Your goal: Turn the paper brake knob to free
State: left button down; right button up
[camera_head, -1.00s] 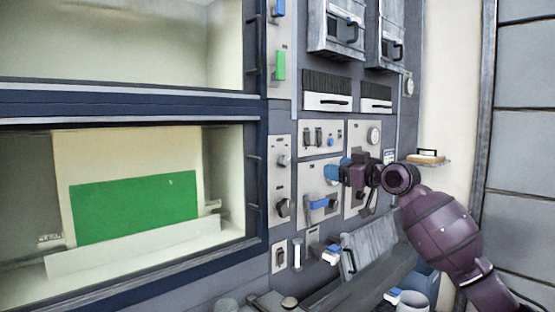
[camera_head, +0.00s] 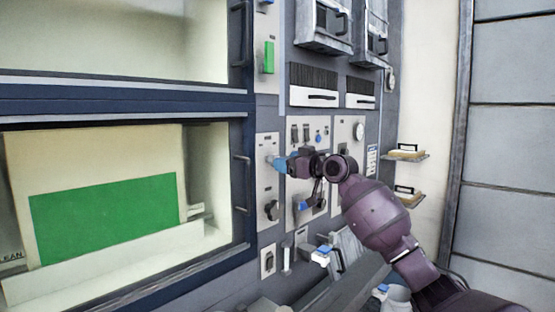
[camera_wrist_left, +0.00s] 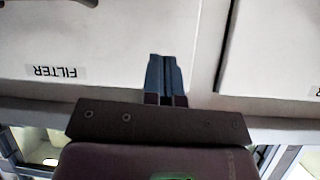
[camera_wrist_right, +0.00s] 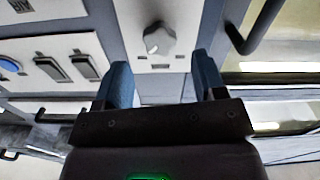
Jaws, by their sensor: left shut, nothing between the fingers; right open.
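A grey knob (camera_wrist_right: 158,40) on a pale panel shows in the right wrist view, ahead of the fingertips and between them from that angle. Its label is too small to read, so I cannot tell if it is the paper brake knob. My right gripper (camera_wrist_right: 162,78) is open, with nothing between its blue fingers. In the head view my right gripper (camera_head: 279,163) is in front of the upper part of the narrow panel (camera_head: 265,185), mostly hiding the upper knob. A lower dark knob (camera_head: 271,209) shows below. My left gripper (camera_wrist_left: 165,77) is shut and empty.
A dark vertical handle (camera_head: 243,183) stands beside the tunnel opening, close left of the panel. Rocker switches (camera_wrist_right: 68,67) and a blue button (camera_wrist_right: 15,63) are nearby. A white cover marked FILTER (camera_wrist_left: 100,50) faces my left gripper. Small shelves (camera_head: 405,155) are at right.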

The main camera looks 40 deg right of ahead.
pick_arm(q)
jog(key=shift+w+r, duration=0.4)
jog(key=shift+r, duration=0.2)
pick_arm(e)
jog(key=shift+w+a, duration=0.2)
jog(key=shift+w, duration=2)
jog(key=shift+c, duration=0.3)
jog(key=c, duration=0.9)
pick_arm(q)
jog(key=shift+s+f, duration=0.2)
jog(key=shift+s, duration=0.1)
pick_arm(e)
jog(key=shift+o, duration=0.2)
